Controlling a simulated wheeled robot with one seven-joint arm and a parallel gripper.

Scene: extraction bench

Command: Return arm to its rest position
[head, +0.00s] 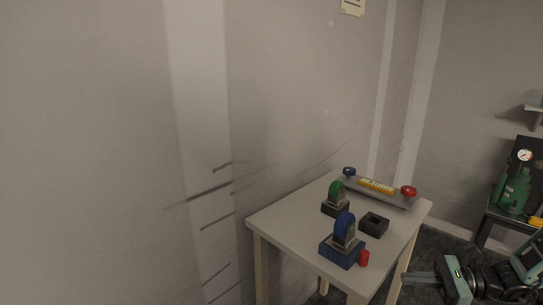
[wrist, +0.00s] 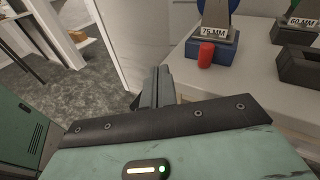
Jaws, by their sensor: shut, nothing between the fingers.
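My gripper (head: 424,277) is at the lower right of the head view, beside the right edge of the white table (head: 290,222) and apart from the things on it. In the wrist view my gripper's fingers (wrist: 158,82) are closed together with nothing between them. A blue block with a blue-topped arch (head: 340,252) stands on the table near its front. In the wrist view this blue block (wrist: 222,45) carries a "75 MM" label. A small red cylinder (head: 364,258) stands next to it, also seen in the wrist view (wrist: 206,54).
A green-topped arch on a dark base (head: 335,208), a dark square block with a recess (head: 374,224) and a grey bar with blue and red knobs (head: 385,192) stand on the table. A green bottle jack (head: 514,192) is on a dark stand at right. Grey walls lie behind.

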